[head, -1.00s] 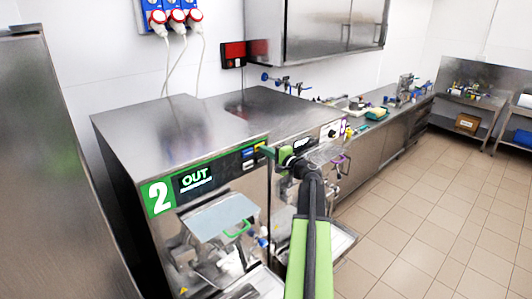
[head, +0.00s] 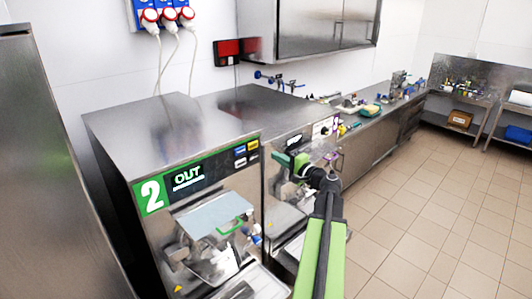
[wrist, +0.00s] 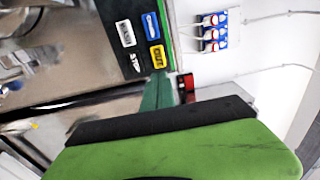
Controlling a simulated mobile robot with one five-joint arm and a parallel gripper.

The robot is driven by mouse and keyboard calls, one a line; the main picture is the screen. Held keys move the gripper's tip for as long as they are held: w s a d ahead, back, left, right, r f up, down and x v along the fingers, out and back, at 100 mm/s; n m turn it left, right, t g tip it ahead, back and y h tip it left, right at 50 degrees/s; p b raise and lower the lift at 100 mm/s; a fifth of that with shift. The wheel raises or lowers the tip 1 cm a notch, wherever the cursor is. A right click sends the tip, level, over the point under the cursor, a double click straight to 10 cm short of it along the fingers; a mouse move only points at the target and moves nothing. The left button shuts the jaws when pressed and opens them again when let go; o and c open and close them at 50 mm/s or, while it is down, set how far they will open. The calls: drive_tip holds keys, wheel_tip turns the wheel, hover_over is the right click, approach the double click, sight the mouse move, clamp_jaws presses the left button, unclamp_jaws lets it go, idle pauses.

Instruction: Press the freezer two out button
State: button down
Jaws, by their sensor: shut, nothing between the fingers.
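Freezer two (head: 155,128) is a steel machine at the left in the head view, with a green "2" label and a black OUT display (head: 188,180). Its small button group sits at the panel's right end. The yellow OUT button (wrist: 157,56) is at upper right of the group and also shows in the head view (head: 253,144). Beside it are a blue button (wrist: 151,26) and a white button (wrist: 125,33). My gripper (head: 279,158) is shut and empty, just right of the panel and apart from the buttons. Its green fingertips (wrist: 158,88) show below the yellow button in the wrist view.
A second steel machine (head: 285,195) adjoins on the right, behind my gripper. A tall steel cabinet (head: 50,170) stands at the left edge. A red box (head: 228,52) and sockets (head: 165,15) are on the wall. The tiled floor at right is clear.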

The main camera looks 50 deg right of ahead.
drive_tip(key=s, duration=0.2)
drive_tip(key=shift+s+a, duration=0.1)
drive_tip(key=shift+s, duration=0.25)
idle(0.6)
